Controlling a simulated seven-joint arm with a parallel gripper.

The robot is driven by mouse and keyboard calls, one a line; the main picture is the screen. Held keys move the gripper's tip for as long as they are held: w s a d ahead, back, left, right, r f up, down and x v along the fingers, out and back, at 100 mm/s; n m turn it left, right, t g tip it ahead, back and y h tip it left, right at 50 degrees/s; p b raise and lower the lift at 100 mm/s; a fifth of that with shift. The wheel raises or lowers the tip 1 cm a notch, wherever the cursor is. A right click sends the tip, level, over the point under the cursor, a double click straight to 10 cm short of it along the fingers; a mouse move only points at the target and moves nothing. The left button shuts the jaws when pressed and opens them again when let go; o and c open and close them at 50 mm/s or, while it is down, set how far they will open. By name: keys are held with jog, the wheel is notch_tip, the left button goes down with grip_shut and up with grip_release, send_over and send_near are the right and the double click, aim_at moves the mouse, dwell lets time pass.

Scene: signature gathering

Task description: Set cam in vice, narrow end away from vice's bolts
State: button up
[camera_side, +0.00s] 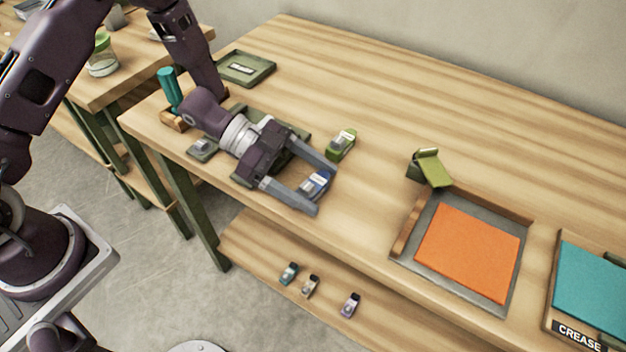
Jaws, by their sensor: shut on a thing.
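My gripper (325,190) is low over the left part of the workbench, its two grey fingers pointing right and toward the front edge. It is shut on a small blue block (315,183) with a pale top, between the fingers. Whether the block touches the bench is unclear. I cannot make out a cam with a narrow end, nor a vice with bolts. A green block (341,145) with a pale top sits just beyond the far finger. My gripper and wrist partly hide a dark green tray or plate (297,131) beneath them.
A labelled green tray (246,68) lies behind; a teal cylinder (169,89) stands left. Rightward are an olive green bracket-like piece (431,168), an orange sheet (468,252) on a wood-edged plate, and a teal board (592,290) marked CREASE. Small blocks (310,286) lie on the lower shelf. The back middle is clear.

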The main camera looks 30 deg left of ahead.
jog(key=o, duration=1.8)
jog(key=shift+f, duration=0.1)
jog(key=v, duration=1.2)
jog(key=shift+w, duration=0.15)
